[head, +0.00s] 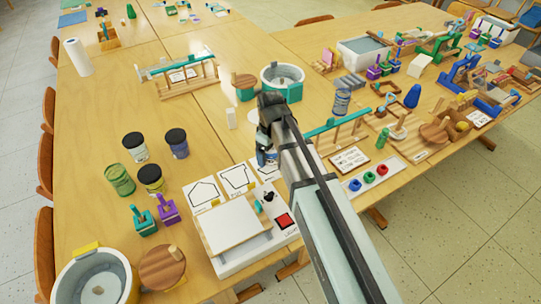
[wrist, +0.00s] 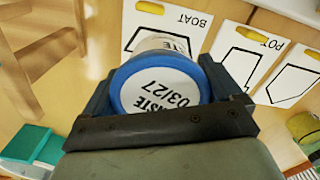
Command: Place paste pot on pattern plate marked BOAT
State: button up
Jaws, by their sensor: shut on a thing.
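The paste pot (wrist: 160,90) has a blue lid with a white label reading PASTE 03/27. My gripper (wrist: 160,105) is shut on it, with one finger on each side. In the head view the pot (head: 266,158) is partly hidden under my gripper (head: 265,145). The white pattern plate marked BOAT (wrist: 185,22) has a yellow tab and lies just beyond the pot in the wrist view. In the head view it is the rightmost plate (head: 266,171), partly covered by my gripper. Whether the pot touches anything below is not clear.
A plate marked POT (wrist: 243,65) and a house-outline plate (head: 204,193) lie beside BOAT. A white device with a red button (head: 285,220) stands in front. Dark-lidded jars (head: 135,148) stand left, and a green rack (head: 338,127) stands right.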

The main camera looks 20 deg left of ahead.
jog(key=shift+f, duration=1.05)
jog(key=shift+f, duration=0.15)
jog(key=o, duration=1)
notch_tip(320, 180, up, 12)
jog(key=shift+r, duration=0.2)
